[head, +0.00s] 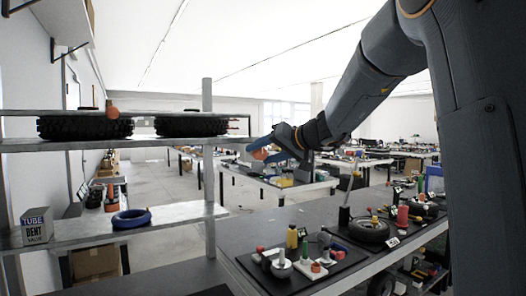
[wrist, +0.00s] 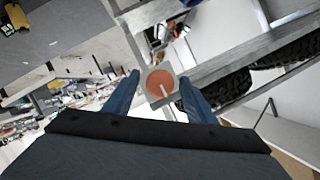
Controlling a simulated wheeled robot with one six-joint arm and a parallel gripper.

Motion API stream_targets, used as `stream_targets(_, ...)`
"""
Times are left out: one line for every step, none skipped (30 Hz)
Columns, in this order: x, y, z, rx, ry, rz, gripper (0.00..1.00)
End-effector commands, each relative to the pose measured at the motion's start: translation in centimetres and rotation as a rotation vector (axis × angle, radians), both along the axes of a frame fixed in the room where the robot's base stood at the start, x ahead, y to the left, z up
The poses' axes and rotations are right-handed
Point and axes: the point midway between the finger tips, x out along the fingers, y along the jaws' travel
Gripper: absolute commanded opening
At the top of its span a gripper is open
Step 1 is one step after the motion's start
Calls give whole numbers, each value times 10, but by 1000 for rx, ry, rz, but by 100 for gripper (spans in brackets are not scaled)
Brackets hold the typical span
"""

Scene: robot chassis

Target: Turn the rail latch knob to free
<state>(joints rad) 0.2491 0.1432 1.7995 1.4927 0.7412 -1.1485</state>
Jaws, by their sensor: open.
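The rail latch knob (wrist: 158,77) is a round orange disc with a white line on its face, in a grey squarish mount. In the wrist view the line points down and slightly right. My gripper (wrist: 159,80) is open, with one blue finger on each side of the mount; I cannot tell whether they touch it. In the head view my gripper (head: 268,147) is at the right end of the upper shelf rail, with orange showing beside the blue fingers (head: 260,154). Part of the knob's surroundings is hidden by the fingers there.
Tyres (head: 190,124) lie on the upper shelf at the left, with another orange round piece (head: 112,110) by its edge. A blue ring (head: 131,218) and a tube box (head: 37,226) stand lower. A bench (head: 230,250) with a dark parts tray (head: 285,279) is at the front right.

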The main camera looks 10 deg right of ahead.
Motion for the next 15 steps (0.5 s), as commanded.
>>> stream_targets(1, 1, 0, 0, 1, 1, 51)
stream_targets(1, 1, -1, 0, 1, 1, 51)
stream_targets(1, 1, -1, 0, 1, 1, 51)
stream_targets(1, 1, -1, 0, 1, 1, 51)
stream_targets(1, 1, -1, 0, 1, 1, 51)
stream_targets(1, 1, -1, 0, 1, 1, 51)
stream_targets(1, 1, -1, 0, 1, 1, 51)
stream_targets(1, 1, -1, 0, 1, 1, 49)
stream_targets(1, 1, -1, 0, 1, 1, 42)
stream_targets(1, 1, -1, 0, 1, 1, 37)
stream_targets(1, 1, -1, 0, 1, 1, 32)
stream_targets(1, 1, -1, 0, 1, 1, 26)
stream_targets(1, 1, -1, 0, 1, 1, 21)
stream_targets(1, 1, -1, 0, 1, 1, 16)
stream_targets(1, 0, -1, 0, 1, 1, 10)
